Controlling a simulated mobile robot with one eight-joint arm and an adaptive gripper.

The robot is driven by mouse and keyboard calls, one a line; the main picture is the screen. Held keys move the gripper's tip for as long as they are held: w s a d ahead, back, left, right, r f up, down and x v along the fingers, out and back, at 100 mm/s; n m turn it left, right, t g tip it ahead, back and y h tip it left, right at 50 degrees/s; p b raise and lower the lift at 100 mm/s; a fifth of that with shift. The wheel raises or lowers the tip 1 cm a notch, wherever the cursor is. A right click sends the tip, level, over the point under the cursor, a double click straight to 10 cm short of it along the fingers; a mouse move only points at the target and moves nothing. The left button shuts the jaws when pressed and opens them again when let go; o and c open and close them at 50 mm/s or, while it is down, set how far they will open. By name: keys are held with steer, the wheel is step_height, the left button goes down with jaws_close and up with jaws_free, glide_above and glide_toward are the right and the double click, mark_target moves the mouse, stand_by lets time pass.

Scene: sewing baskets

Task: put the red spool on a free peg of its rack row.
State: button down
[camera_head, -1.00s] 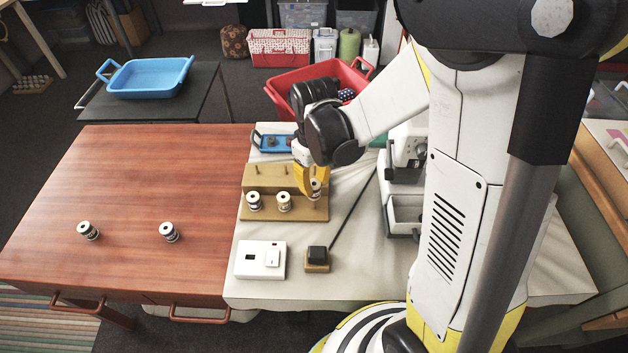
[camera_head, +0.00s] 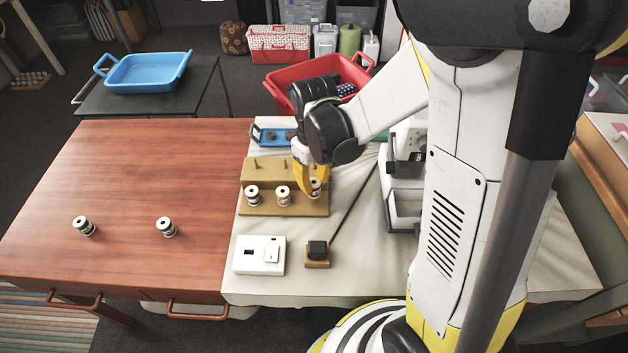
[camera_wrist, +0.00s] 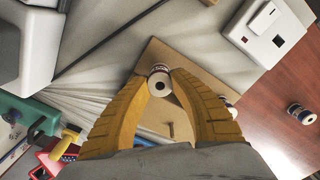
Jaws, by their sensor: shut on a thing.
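My gripper (camera_head: 312,187) is shut on a spool with white ends at the right end of the wooden rack (camera_head: 298,207). In the wrist view this spool (camera_wrist: 160,82) sits between the yellow fingertips over the rack board, its dark reddish band partly hidden. I cannot tell whether it is seated on a peg. Two other spools (camera_head: 253,196) (camera_head: 283,196) stand to its left in the same front row. Bare pegs (camera_head: 257,164) show on the raised back row; a peg also shows between the fingers in the wrist view (camera_wrist: 171,131).
Two spools (camera_head: 83,226) (camera_head: 165,227) stand on the reddish wooden table (camera_head: 130,180). A white switch box (camera_head: 259,255) and a black block on a wooden base (camera_head: 317,251) are in front of the rack. A blue tray (camera_head: 270,135) lies behind it; a white machine (camera_head: 402,190) stands to the right.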

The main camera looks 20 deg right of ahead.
steer(key=shift+f+b, duration=1.6)
steer(key=shift+f, duration=0.4)
steer(key=c, duration=1.1)
jaws_free()
steer(key=shift+r, duration=0.15)
step_height(320, 180, up, 12)
steer(key=s+r+m+t, duration=0.4)
steer(key=s+t, duration=0.3)
steer(key=s, duration=0.3)
steer(key=shift+r, duration=0.8)
